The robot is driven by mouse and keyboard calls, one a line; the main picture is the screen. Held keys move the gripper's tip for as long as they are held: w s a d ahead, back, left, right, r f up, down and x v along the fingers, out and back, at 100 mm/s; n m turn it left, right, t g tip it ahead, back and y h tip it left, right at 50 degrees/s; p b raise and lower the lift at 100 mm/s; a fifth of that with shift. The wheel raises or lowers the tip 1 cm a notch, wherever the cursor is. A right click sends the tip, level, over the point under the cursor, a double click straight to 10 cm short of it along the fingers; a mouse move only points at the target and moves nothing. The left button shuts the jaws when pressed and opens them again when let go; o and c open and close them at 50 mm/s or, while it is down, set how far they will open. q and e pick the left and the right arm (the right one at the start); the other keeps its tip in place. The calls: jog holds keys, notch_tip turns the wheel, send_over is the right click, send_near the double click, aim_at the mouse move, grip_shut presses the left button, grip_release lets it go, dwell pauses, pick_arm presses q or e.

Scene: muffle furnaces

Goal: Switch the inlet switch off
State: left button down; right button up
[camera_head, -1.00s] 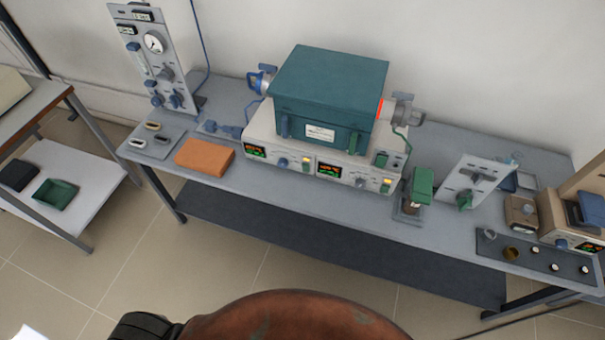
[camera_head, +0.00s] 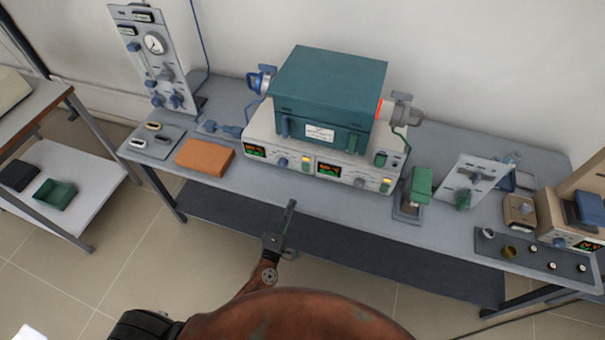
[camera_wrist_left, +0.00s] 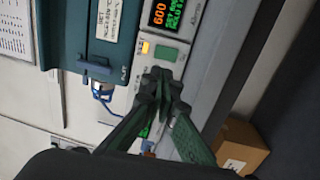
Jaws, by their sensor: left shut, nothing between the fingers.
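A teal furnace box (camera_head: 332,85) sits on a pale control base (camera_head: 262,128). The base's front has two lit displays and two yellow-lit switches. One yellow switch (camera_head: 306,163) lies between the displays; the other (camera_head: 386,186) is near the right end. I cannot read which is labelled inlet. My left gripper (camera_head: 291,204) is shut and empty, below and in front of the panel, apart from it. In the left wrist view, its shut fingers (camera_wrist_left: 163,80) point toward the panel, close to a yellow-lit switch (camera_wrist_left: 145,47) and a green rectangle (camera_wrist_left: 166,53). They hide part of the panel.
An orange block (camera_head: 205,157) lies left of the base on the grey bench (camera_head: 240,190). A gauge panel (camera_head: 155,60) stands at the back left. A green-topped device (camera_head: 421,184) and a small upright panel (camera_head: 472,180) stand to the right. The bench's front strip before the base is clear.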

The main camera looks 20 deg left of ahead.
pick_arm(q)
jog(key=shift+a+n, duration=0.2)
jog(key=shift+n, duration=0.1)
jog(key=shift+w, duration=0.1)
send_near(305, 167)
jog(key=w, duration=0.4)
jog(key=w+r, duration=0.1)
jog(key=w, duration=0.1)
jog(key=shift+w+d, duration=0.15)
jog(key=shift+w, duration=0.2)
